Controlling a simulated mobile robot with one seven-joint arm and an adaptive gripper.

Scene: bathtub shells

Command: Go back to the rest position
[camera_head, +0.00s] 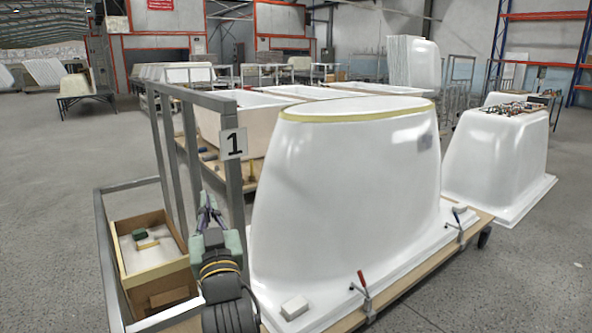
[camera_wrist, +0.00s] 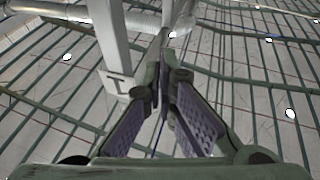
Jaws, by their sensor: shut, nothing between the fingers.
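My gripper (camera_head: 207,203) points upward in the head view, in front of the grey metal frame and left of the large white bathtub shell (camera_head: 345,190). It is clear of the shell. In the wrist view, the two padded fingers (camera_wrist: 164,75) come together at their tips, with nothing between them. Behind them are the ceiling and a pale post close by on the left.
A grey frame post (camera_head: 237,193) with a "1" sign (camera_head: 233,143) stands close to my gripper. A wooden box (camera_head: 135,225) with small items is at left. Open floor lies far left.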

